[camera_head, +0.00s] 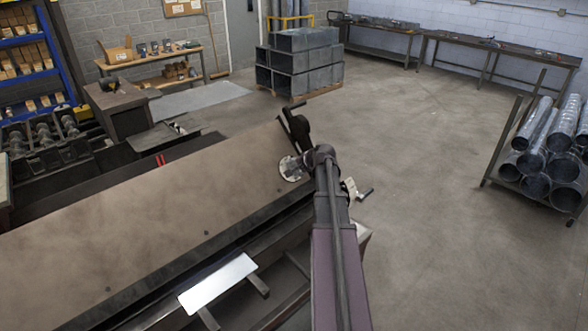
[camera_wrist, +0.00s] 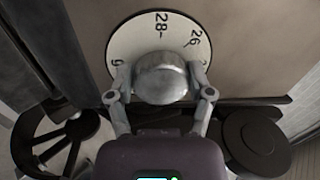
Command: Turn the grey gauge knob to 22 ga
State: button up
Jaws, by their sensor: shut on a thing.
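The grey gauge knob (camera_wrist: 161,78) is a round metal knob in the upper middle of the wrist view. It sits on a pale dial (camera_wrist: 121,45) with dark marks; 28 and 26 can be read above the knob. My gripper (camera_wrist: 160,88) is shut on the knob, one finger at each side. The knob's pointer and the lower part of the dial are hidden. In the head view the dial (camera_head: 289,169) shows at the right end of the large machine, with my gripper (camera_head: 304,165) against it and the knob hidden.
The machine's broad brown plate (camera_head: 150,215) fills the left. A dark handwheel (camera_wrist: 60,140) and a round dark part (camera_wrist: 254,137) flank my gripper. A bright sheet (camera_head: 217,283) lies at the machine's front.

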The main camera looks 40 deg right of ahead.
jog(key=shift+s+f+m, duration=0.1)
jog(key=shift+f+m, duration=0.05)
jog(key=shift+m, duration=0.35)
jog(key=o, duration=1)
jog(key=shift+c, duration=0.2)
jog(key=shift+o, duration=0.8)
jog(key=shift+f, duration=0.1)
jog(key=shift+n, duration=0.4)
